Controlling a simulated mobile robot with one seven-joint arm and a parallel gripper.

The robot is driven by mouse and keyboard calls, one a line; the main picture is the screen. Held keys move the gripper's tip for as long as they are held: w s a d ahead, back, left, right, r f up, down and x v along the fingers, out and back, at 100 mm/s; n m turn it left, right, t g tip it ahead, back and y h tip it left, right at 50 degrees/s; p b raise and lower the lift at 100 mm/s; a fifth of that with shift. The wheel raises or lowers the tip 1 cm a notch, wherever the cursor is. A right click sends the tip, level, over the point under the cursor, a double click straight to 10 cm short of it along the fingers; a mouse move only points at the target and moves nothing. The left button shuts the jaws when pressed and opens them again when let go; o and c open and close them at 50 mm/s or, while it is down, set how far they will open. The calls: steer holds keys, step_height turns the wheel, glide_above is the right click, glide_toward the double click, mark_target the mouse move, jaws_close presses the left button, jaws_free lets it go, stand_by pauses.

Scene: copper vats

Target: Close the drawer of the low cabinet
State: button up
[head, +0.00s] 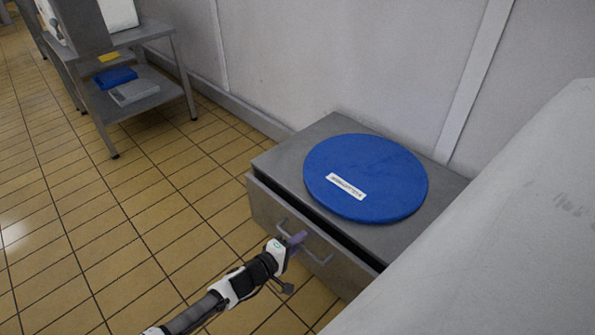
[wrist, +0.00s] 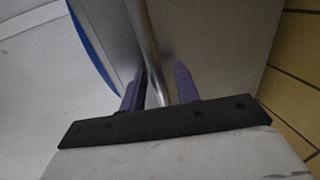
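The low grey cabinet (head: 285,160) stands against the wall. Its drawer (head: 264,207) is partly open, with a narrow dark gap between the drawer front and the cabinet top. A bar handle (head: 320,257) is on the drawer front. My gripper (head: 298,238) is at this handle. In the wrist view, my gripper's two purple fingers (wrist: 160,85) are apart, with the metal handle bar (wrist: 149,45) running between them, closer to the left finger. I cannot tell whether either finger touches the bar. The inside of the drawer is mostly hidden.
A round blue lid-like disc (head: 365,175) with a white label lies on the cabinet top. A large pale surface (head: 500,240) blocks the right side. A metal shelf table (head: 150,75) stands at the back left. The tiled floor (head: 130,210) left of the cabinet is clear.

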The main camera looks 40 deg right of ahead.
jaws_close()
steer(key=x, duration=0.2)
steer(key=p+x, duration=0.1)
steer(key=x, duration=0.1)
steer(key=shift+w+d+r, duration=0.1)
steer(key=shift+r, duration=0.35)
jaws_free()
steer(key=shift+d, duration=0.15)
steer(key=shift+r, duration=0.1)
